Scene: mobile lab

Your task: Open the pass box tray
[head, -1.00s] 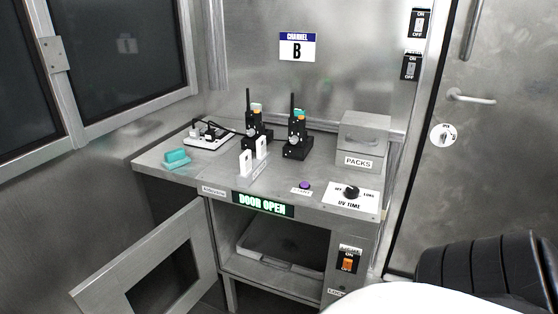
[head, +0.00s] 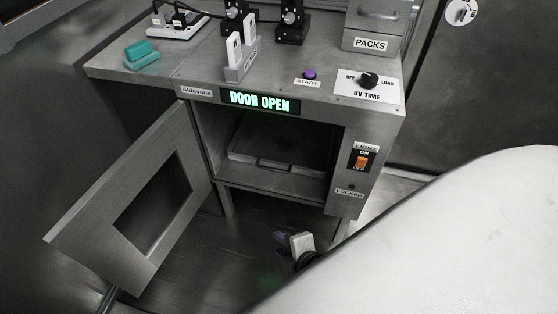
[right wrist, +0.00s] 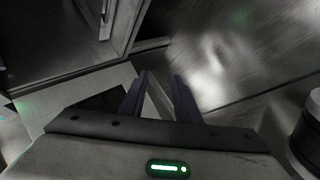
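The pass box is built under the counter, with its hinged door (head: 100,225) swung open to the left. The grey tray (head: 275,160) lies inside the open compartment, with a cut-out at the middle of its front edge. The lit sign (head: 260,102) above reads DOOR OPEN. My right gripper (head: 279,236) is low in front of the pass box, below the compartment and apart from the tray. In the right wrist view its two dark purple fingers (right wrist: 160,76) stand apart with nothing between them. My left gripper is not in view.
The counter (head: 195,80) holds a teal block (head: 141,54), a white card holder (head: 240,58), radios in chargers (head: 291,24) and a PACKS drawer box (head: 376,25). A START button (head: 310,74), UV TIME dial (head: 369,80) and orange light switch (head: 361,161) sit at the right.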

